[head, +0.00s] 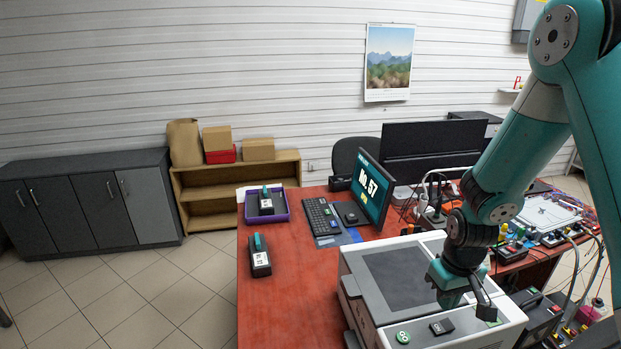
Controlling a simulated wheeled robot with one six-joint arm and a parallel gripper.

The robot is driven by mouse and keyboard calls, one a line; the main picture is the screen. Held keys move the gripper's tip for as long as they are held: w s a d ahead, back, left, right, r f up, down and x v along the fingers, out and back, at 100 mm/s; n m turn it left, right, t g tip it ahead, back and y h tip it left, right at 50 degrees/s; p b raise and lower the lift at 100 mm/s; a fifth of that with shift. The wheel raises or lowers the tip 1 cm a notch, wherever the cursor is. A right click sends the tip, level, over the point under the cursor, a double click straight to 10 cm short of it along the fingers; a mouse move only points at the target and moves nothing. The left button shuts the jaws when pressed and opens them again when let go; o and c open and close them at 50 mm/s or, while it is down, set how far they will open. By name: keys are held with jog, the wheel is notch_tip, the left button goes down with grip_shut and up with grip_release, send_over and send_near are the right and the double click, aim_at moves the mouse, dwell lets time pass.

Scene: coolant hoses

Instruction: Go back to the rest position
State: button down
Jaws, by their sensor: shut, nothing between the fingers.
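My gripper (484,302) is at the end of my teal arm, which reaches down from the upper right. It is low over the front right part of a white and grey machine (432,249) on the red table. The fingers are small in the picture and look closed, with nothing seen between them. I cannot tell whether the fingertips touch the machine's top.
A monitor (371,191) and keyboard (320,215) stand on the red table (290,310). A purple tray (266,218) and a black device (260,257) are at its left. Wired equipment (545,218) fills the right. Floor on the left is clear.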

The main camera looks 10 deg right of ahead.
jog(key=s+a+r+n+y+b, duration=0.3)
jog(key=a+r+b, duration=0.4)
jog(key=a, duration=0.6)
jog(key=s+a+r+n+b, duration=0.1)
jog(key=s+a+r, duration=0.2)
jog(key=s, duration=0.3)
jog(key=s+a+r+n+y+b, duration=0.1)
jog(key=s+a+r+n, duration=0.1)
jog(key=s, duration=0.5)
jog(key=shift+s+a+r+n, duration=0.25)
jog(key=shift+a+r, duration=0.45)
jog(key=shift+a, duration=0.45)
jog(key=shift+w, duration=0.1)
